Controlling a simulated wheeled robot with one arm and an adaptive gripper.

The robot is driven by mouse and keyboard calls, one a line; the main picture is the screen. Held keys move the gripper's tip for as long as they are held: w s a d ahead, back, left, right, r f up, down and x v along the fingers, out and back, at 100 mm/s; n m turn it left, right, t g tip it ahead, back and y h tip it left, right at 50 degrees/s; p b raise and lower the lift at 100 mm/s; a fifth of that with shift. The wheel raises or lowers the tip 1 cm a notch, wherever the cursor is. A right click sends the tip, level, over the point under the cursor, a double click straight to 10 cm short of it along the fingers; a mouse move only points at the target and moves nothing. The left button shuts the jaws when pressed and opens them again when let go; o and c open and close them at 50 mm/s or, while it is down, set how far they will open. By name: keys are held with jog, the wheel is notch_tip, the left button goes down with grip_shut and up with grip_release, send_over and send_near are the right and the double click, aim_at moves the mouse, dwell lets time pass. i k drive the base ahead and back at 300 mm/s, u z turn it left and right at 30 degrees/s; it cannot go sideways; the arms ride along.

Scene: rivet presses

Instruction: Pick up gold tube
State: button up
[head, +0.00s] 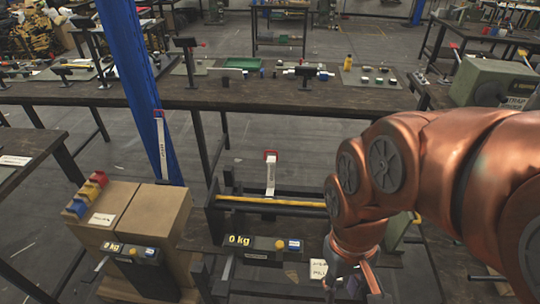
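A long gold-yellow tube (270,201) lies level across a dark open frame (212,222) in the lower middle of the head view. Its right end runs close to my copper arm, which hides what lies behind it. My gripper (354,292) hangs at the bottom edge, right of and nearer than the tube, apart from it. Its two grey fingers look spread with nothing visible between them, though the tips are partly cut off by the picture edge.
Two units with "0 kg" displays (240,241) (113,247) stand in front, the left one beside cardboard boxes (160,212). A blue post (135,80) rises at left. A dark workbench (270,101) with small parts crosses behind. A green machine (487,80) stands at right.

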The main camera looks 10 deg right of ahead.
aim_at(246, 200)
jog(key=u, duration=0.15)
jog(key=k, duration=0.45)
jog(key=u, duration=1.05)
jog(key=i, duration=0.9)
jog(key=z, duration=0.45)
